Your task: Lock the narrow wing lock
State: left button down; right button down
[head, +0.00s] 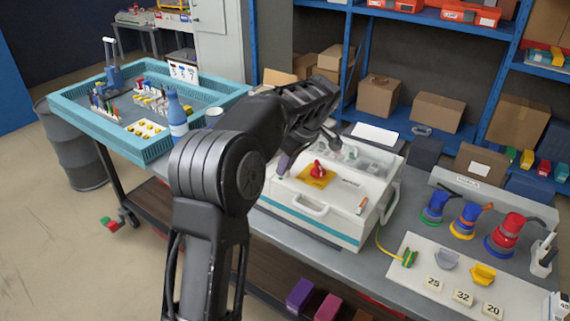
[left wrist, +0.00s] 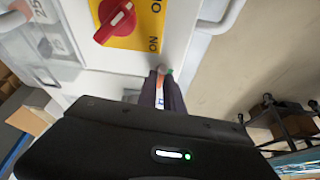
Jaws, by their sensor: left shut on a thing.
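A white case (head: 310,220) stands on the grey bench with a red rotary switch (head: 318,170) on a yellow plate. My left gripper (head: 283,164) reaches down to the left part of the case, left of the switch. In the left wrist view its dark fingers (left wrist: 165,78) are shut on a slim part with white and orange showing between them, seemingly a narrow wing lock (left wrist: 158,100). The fingers mostly hide it, so its turn angle cannot be told. A similar white and orange wing lock (head: 362,205) shows at the right of the case front. My right gripper is not in view.
A carry handle (head: 309,206) sticks out of the case front. A turquoise tray (head: 150,150) with a blue bottle (head: 176,115) stands to the left. Coloured plugs (head: 465,220) and number tiles (head: 462,297) stand to the right. Shelves with boxes are behind.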

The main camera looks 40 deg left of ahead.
aim_at(294, 179)
pick_arm(q)
jog(key=shift+n, duration=0.5)
jog(key=shift+g, duration=0.3)
jog(key=c, duration=1.5)
grip_release()
jog(key=shift+r, duration=0.1)
jog(key=shift+d+r, duration=0.2)
jog(key=shift+r, duration=0.1)
jog(key=p+v, duration=0.3)
jog(key=v, duration=0.4)
